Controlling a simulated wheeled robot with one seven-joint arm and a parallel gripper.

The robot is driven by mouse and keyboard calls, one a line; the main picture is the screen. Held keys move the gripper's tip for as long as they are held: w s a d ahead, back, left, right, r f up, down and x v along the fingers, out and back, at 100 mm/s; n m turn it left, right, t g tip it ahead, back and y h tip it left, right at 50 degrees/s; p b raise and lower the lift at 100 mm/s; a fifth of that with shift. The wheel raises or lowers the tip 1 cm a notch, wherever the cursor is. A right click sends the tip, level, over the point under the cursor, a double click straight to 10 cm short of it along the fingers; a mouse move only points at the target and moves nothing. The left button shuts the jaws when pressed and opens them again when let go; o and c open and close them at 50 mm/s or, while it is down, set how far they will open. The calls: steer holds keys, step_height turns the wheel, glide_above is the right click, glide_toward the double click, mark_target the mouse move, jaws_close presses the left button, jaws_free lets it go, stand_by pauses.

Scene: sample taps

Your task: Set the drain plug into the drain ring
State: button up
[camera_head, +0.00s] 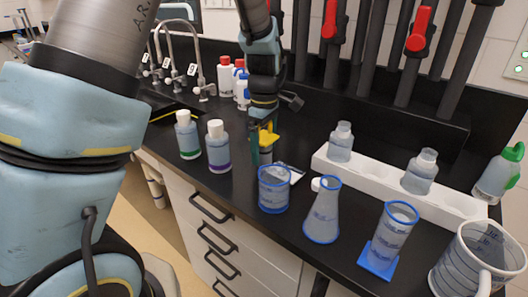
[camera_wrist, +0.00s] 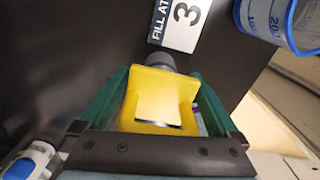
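A yellow block-like piece (camera_wrist: 160,98), which I take to be the drain plug, sits between the green fingers of my gripper (camera_wrist: 162,85). A dark grey round part shows at its far end. The fingers appear closed against both its sides. In the head view my gripper (camera_head: 262,147) points down over the black counter, with the yellow piece (camera_head: 268,138) at its fingers, left of a white number card (camera_head: 290,174). I cannot make out the drain ring in either view. The sink (camera_head: 168,112) at the back left is partly hidden by my arm.
Two capped bottles (camera_head: 218,148) stand left of my gripper. A blue-rimmed beaker (camera_head: 273,190), a flask (camera_head: 323,212) and a cylinder (camera_head: 392,235) stand to the right. A white rack (camera_head: 380,182) holds two bottles. Chrome taps (camera_head: 200,60) rise behind the sink.

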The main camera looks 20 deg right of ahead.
steer(key=shift+r, duration=0.1)
jaws_close()
stand_by(0.5)
